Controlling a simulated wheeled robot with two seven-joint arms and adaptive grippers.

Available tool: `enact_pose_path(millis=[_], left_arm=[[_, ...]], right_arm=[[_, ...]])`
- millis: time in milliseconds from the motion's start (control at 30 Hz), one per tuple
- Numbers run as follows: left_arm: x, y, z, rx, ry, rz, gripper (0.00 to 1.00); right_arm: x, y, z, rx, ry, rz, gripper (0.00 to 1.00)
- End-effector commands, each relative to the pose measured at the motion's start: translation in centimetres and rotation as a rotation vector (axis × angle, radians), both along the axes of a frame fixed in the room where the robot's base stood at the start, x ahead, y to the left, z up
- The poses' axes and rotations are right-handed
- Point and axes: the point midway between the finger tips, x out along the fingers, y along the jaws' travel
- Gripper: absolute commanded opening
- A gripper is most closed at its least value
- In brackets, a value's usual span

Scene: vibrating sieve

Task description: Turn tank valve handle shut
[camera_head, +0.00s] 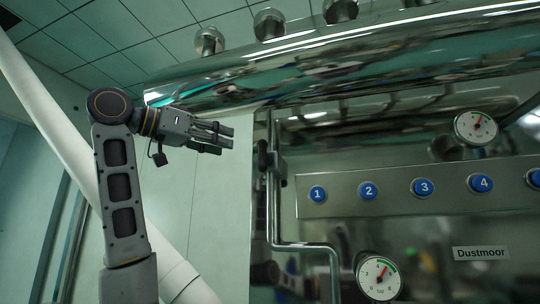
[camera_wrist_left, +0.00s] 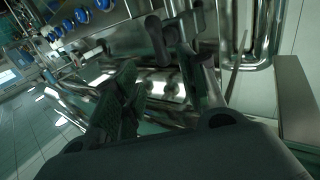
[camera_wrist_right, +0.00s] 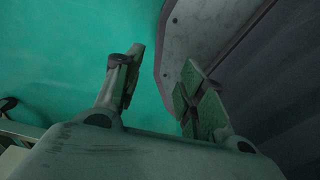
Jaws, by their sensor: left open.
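A dark valve handle (camera_head: 264,160) sits on the steel pipe at the left edge of the tank. My left gripper (camera_head: 229,138) is to the left of it and slightly higher in the picture, with a gap between. In the left wrist view my left gripper (camera_wrist_left: 155,82) has its fingers spread with nothing held. A dark, blunt shape (camera_wrist_left: 135,38) that looks like the handle shows beyond the fingertips there. My right gripper (camera_wrist_right: 163,72) appears only in the right wrist view, open and empty over a green floor.
The steel pipe (camera_head: 330,247) bends down beside the tank panel. Numbered blue buttons (camera_head: 369,191) and two gauges (camera_head: 379,277) (camera_head: 475,128) are to the right. A large steel cylinder (camera_head: 350,75) spans above. A white tube (camera_head: 62,130) runs behind my left arm.

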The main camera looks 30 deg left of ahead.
Motion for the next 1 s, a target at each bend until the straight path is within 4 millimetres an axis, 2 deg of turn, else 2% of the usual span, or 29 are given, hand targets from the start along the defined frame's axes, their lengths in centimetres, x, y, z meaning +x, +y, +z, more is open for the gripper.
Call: enact_pose_path(millis=[333, 567, 767, 1000], left_arm=[[0.0, 0.0, 0.0, 0.000, 0.000, 0.000, 0.42], [0.7, -0.3, 0.1, 0.000, 0.001, 0.000, 0.42], [2.5, -1.0, 0.1, 0.000, 0.002, -0.001, 0.42], [5.5, -2.1, 0.1, 0.001, 0.003, -0.001, 0.42]], right_arm=[[-1.5, 0.2, -0.1, 0.002, 0.019, -0.001, 0.40], [-1.2, 0.4, 0.2, 0.004, 0.015, -0.001, 0.40], [-0.7, 0.4, 0.7, 0.004, 0.008, -0.001, 0.40], [-0.7, 0.4, 1.6, 0.004, 0.008, -0.001, 0.40]])
